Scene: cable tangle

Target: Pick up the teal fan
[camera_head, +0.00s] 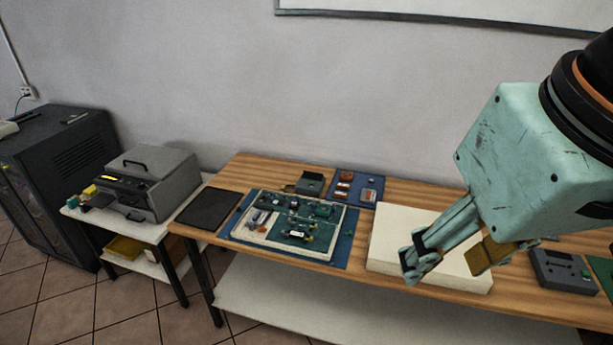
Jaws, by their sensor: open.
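I cannot clearly make out a teal fan in the head view. A small teal item (76,202) sits at the left end of the white side table, too small to identify. My gripper (445,272), with a worn mint-green body, hangs at the right over the wooden workbench. Its fingers are apart, with nothing visible between them. It is in front of a cream-white slab (392,240) and hides part of it and the bench behind.
A wooden workbench (228,176) holds a tray of green circuit boards (312,212) on a blue mat (349,240). A dark grey device (562,272) lies at right. A grey machine (160,180) and black pad (208,208) are left. A dark cabinet (70,150) stands far left.

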